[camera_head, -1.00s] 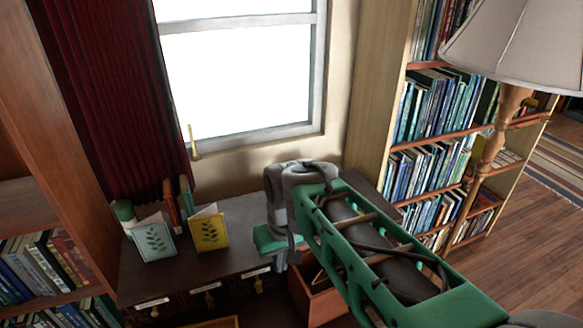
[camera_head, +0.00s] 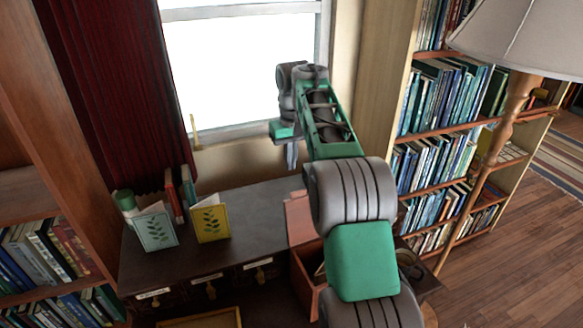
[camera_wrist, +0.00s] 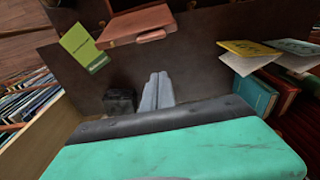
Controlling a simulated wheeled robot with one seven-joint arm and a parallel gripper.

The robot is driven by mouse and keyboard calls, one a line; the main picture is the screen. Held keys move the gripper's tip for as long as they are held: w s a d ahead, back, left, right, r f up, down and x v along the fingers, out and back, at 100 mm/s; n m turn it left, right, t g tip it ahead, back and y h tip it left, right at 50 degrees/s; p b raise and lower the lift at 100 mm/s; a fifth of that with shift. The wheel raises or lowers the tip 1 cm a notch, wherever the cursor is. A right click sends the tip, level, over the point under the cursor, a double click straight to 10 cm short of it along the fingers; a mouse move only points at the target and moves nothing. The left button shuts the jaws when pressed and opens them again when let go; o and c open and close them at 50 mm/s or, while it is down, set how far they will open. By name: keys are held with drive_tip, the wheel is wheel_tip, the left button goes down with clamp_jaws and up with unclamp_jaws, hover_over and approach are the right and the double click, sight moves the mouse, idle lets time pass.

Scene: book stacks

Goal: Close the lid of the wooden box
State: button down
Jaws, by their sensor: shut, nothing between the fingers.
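The reddish-brown wooden box (camera_head: 304,284) is at the front right of the dark cabinet, partly hidden behind my arm. Its lid (camera_head: 299,216) is raised at the back of the box. In the wrist view the lid (camera_wrist: 130,24) is near the top edge, with a small handle (camera_wrist: 150,37) on it. My gripper (camera_head: 291,160) is above the back of the cabinet, in front of the window, and points down. It is shut and empty, apart from the lid. The wrist view shows its closed fingers (camera_wrist: 158,88) below the lid in the picture.
Cards and books (camera_head: 183,220) stand on the cabinet's left part. The wrist view shows a green booklet (camera_wrist: 83,47) beside the lid and a small black object (camera_wrist: 120,102) near the fingers. A lamp (camera_head: 505,130) and bookcase (camera_head: 440,130) stand right. The cabinet's middle top is clear.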

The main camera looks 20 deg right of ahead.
drive_tip(key=s+f, duration=0.3)
drive_tip(key=f, duration=0.2)
drive_tip(key=shift+f, duration=0.3)
drive_tip(key=shift+s+b, duration=0.15)
drive_tip(key=shift+b, duration=0.25)
